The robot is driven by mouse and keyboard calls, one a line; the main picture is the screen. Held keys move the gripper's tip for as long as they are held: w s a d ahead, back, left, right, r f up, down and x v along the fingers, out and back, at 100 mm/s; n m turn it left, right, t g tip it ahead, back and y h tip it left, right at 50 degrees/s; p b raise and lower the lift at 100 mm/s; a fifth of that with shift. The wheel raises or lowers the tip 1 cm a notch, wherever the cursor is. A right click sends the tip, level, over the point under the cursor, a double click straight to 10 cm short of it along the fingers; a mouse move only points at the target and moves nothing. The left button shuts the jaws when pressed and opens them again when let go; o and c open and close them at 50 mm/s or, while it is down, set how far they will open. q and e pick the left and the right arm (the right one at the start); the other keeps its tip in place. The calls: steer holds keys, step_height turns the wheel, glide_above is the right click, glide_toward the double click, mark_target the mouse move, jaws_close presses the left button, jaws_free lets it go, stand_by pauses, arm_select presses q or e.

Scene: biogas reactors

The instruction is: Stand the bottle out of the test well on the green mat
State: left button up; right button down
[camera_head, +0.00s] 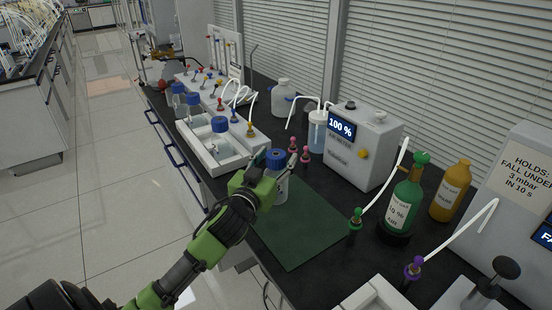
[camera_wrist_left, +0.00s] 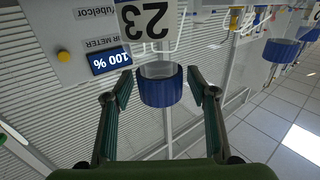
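A clear bottle with a blue cap (camera_head: 276,158) is upright at the far left end of the green mat (camera_head: 300,225). My gripper hides part of its base, so I cannot tell its full contact with the mat. My left gripper (camera_head: 277,162) has its fingers on either side of the cap, with narrow gaps. In the left wrist view the blue cap (camera_wrist_left: 161,88) lies between the open fingers (camera_wrist_left: 160,78), and the bottle's label reads 23. The white tray with wells (camera_head: 249,157) holds another blue-capped bottle (camera_head: 220,142). My right gripper is out of view.
Beyond the tray stand more blue-capped bottles (camera_head: 194,104). Small red-topped fittings (camera_head: 293,146) are close behind the held-around bottle. The meter box (camera_head: 362,146), a green bottle (camera_head: 405,200) and a yellow bottle (camera_head: 450,190) line the back. The mat's front part is clear.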

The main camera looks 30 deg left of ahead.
arm_select(q)
steer(key=shift+r, duration=0.2)
steer(key=shift+s+d+f, duration=0.1)
steer(key=shift+s+f, duration=0.05)
steer(key=shift+s, duration=0.1)
steer(key=s+d+b, duration=0.1)
steer(key=s+d, duration=0.1)
steer(key=s, duration=0.9)
steer(key=shift+s, duration=0.15)
steer(key=shift+d, duration=0.1)
